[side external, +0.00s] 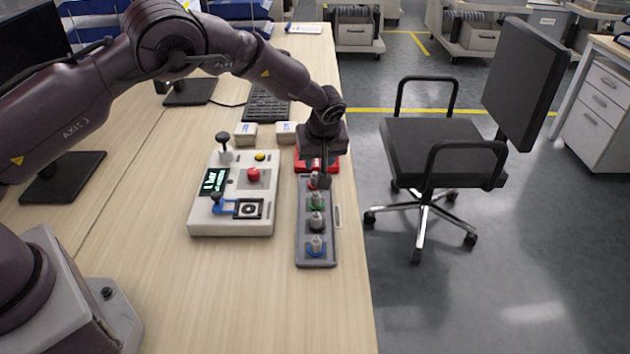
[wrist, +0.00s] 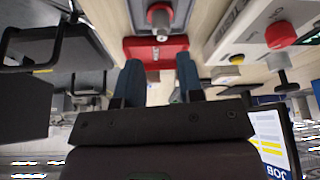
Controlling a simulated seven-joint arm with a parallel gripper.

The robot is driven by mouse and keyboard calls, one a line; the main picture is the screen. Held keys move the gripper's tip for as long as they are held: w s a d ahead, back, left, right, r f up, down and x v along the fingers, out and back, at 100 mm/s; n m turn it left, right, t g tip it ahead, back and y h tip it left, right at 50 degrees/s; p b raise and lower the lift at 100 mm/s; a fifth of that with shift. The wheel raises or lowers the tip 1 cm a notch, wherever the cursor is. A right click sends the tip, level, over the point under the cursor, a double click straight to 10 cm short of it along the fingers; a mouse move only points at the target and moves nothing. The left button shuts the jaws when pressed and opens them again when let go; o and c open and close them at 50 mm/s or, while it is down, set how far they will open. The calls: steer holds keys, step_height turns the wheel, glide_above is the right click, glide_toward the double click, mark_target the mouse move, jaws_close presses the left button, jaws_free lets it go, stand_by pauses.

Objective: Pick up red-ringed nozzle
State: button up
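The red-ringed nozzle (side external: 314,180) stands at the far end of the grey tray (side external: 318,262), partly hidden by my gripper (side external: 324,184) in the side view. In the wrist view the red-ringed nozzle (wrist: 160,20) shows at the top, its ring partly cut off by the frame edge. My gripper (wrist: 159,63) is open there, its two fingers apart with nothing between them. The nozzle lies beyond the fingertips, roughly in line with the gap. Green-ringed (side external: 316,200), dark-ringed (side external: 316,222) and blue-ringed (side external: 316,246) nozzles stand in the same tray.
A red block (side external: 330,162) sits just beyond the tray; it also shows in the wrist view (wrist: 140,47). A control box (side external: 232,226) with a red button and levers stands left of the tray. Two small white boxes (side external: 246,133) and a keyboard lie behind. The table edge is close on the right.

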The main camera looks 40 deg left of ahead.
mark_target(315, 173)
steer(key=x, duration=0.6)
steer(key=shift+s+f, duration=0.25)
steer(key=shift+f, duration=0.15)
jaws_close()
